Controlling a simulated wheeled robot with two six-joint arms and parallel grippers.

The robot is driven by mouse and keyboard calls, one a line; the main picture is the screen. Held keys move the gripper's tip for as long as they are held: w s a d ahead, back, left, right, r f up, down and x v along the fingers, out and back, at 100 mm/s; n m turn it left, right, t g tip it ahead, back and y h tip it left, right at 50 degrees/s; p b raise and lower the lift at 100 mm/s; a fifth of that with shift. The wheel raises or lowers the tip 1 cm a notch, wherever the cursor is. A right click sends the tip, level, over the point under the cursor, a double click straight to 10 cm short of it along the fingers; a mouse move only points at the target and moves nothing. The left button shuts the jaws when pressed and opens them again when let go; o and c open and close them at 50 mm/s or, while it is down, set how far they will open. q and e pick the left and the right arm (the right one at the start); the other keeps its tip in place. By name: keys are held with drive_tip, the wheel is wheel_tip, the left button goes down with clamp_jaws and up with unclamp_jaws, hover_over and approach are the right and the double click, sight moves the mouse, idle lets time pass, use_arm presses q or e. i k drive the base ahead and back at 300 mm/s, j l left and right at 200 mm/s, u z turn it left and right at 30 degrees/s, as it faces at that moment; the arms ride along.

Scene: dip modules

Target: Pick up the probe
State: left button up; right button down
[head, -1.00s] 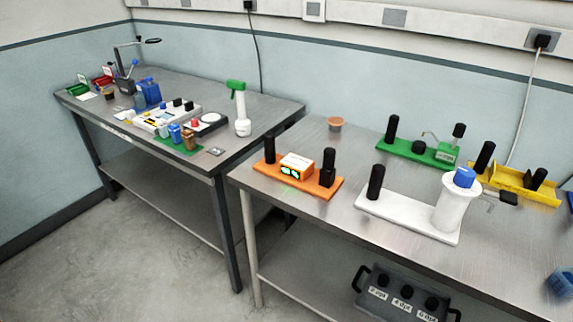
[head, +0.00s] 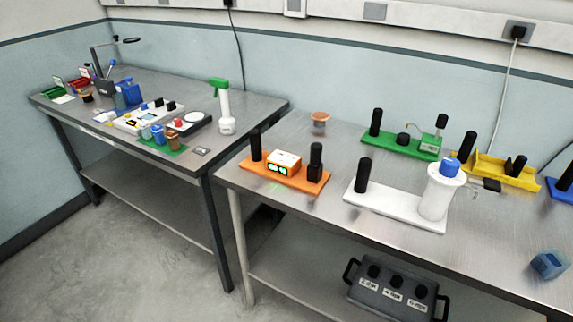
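I cannot tell for sure which thing is the probe. On the right table, a green base (head: 385,147) has black posts and a small green block with a thin metal rod. A white base (head: 385,208) has a black post and a white cylinder (head: 436,195) with a blue top (head: 450,167); a dark piece (head: 486,185) shows just right of it. An orange base (head: 302,181) has two black posts and a box with a lit green display. A yellow tray-like base (head: 522,178) has black posts. Neither gripper is in view.
A blue cup (head: 549,264) stands near the right table's front edge, and a small orange-topped pot (head: 320,122) at its back left. A grey box with knobs (head: 396,288) is on the lower shelf. The left table (head: 262,105) holds a green-and-white spray bottle (head: 225,108) and small items.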

sight(316, 152)
drive_tip(key=i+j+z, duration=0.4)
drive_tip(key=j, duration=0.25)
drive_tip(key=i+j+z, duration=0.4)
drive_tip(key=j, duration=0.35)
drive_tip(key=i+j+z, duration=0.2)
drive_tip(key=j, duration=0.25)
drive_tip(key=k+j+u, duration=0.15)
drive_tip(key=k+l, duration=0.05)
drive_tip(key=k, duration=0.05)
